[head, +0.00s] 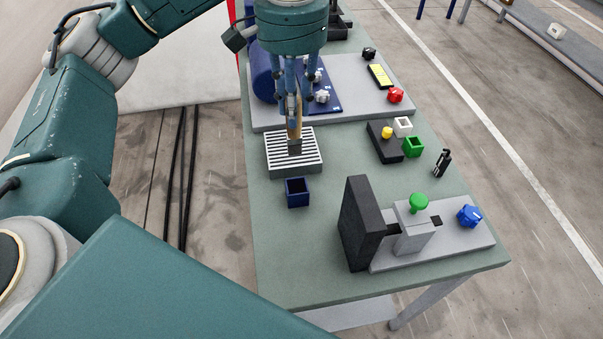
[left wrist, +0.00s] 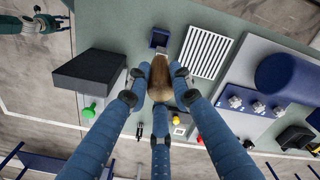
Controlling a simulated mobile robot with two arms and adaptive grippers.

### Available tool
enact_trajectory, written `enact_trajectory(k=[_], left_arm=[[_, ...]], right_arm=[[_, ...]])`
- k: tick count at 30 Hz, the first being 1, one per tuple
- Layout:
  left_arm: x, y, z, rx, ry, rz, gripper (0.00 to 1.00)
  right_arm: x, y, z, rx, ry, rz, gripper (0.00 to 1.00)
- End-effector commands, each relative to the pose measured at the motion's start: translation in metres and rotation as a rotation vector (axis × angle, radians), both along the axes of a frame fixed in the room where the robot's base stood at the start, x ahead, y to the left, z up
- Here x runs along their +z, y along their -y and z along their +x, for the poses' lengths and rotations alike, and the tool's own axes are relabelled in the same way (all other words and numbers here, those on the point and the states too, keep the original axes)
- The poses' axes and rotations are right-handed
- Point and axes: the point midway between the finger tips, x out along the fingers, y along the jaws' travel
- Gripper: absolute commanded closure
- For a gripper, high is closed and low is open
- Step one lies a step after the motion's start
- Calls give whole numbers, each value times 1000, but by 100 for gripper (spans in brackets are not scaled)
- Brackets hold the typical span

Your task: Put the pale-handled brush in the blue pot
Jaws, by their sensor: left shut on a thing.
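My left gripper (head: 294,104) points down over the slatted grey rack and is shut on the brush (head: 294,132). The brush is upright, with a pale tan handle between the fingers and a dark lower end in front of the rack's slats. I cannot tell whether it touches the rack. In the left wrist view the brush (left wrist: 160,75) shows brown between the blue fingers. The blue pot (head: 297,194), a small square open-topped one, stands nearer to me than the rack. It also shows in the left wrist view (left wrist: 159,41).
The slatted rack (head: 293,170) lies just beyond the pot. A tall black block (head: 358,222) and a grey fixture with a green knob (head: 418,202) stand right of the pot. The green tabletop (head: 290,250) is clear in front of the pot.

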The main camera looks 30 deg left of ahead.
Motion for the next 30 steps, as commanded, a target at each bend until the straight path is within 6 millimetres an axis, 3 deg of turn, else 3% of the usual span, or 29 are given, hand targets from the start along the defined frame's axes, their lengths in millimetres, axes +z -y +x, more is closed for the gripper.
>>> enact_trajectory(k=[1,4,12,17,30], left_arm=[[-17,1,-2,-2,-8,-2,100],[-41,1,-1,-2,-6,-2,100],[-101,1,-1,1,-4,-2,100],[-119,1,0,2,1,-2,100],[-162,1,1,2,3,-1,100]], right_arm=[[-2,-5,-7,2,-10,5,60],[-2,-6,-12,3,-18,6,60],[4,9,2,0,0,-10,60],[9,15,9,-4,12,-17,60],[20,11,5,-2,6,-12,60]])
